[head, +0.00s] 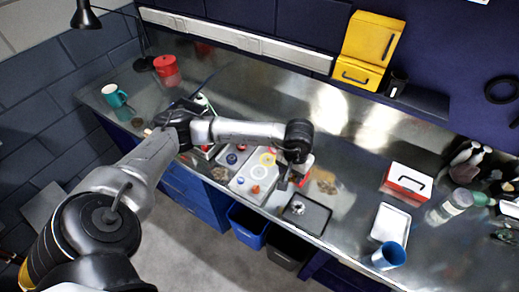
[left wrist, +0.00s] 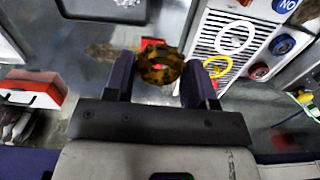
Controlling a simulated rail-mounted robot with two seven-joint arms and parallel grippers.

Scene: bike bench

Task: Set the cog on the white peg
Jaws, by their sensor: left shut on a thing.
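My left gripper (head: 283,184) is in the head view just right of the pale panel, above the bench. In the left wrist view its two fingers (left wrist: 160,80) are shut on the cog (left wrist: 160,66), a round mottled brown and black piece with a hole showing red. The cog cannot be made out in the head view. The panel (left wrist: 205,45) carries a white ring (left wrist: 235,38) and a yellow ring (left wrist: 221,66); the yellow ring also shows in the head view (head: 267,160). I cannot clearly make out a white peg. My right gripper is not in view.
Red and blue buttons sit on the panel, left of the gripper. A dark tray (head: 315,216) with a silver piece (head: 298,207) lies at the front edge. A red and white box (head: 407,182), white tray (head: 391,223) and blue mug (head: 389,256) stand right.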

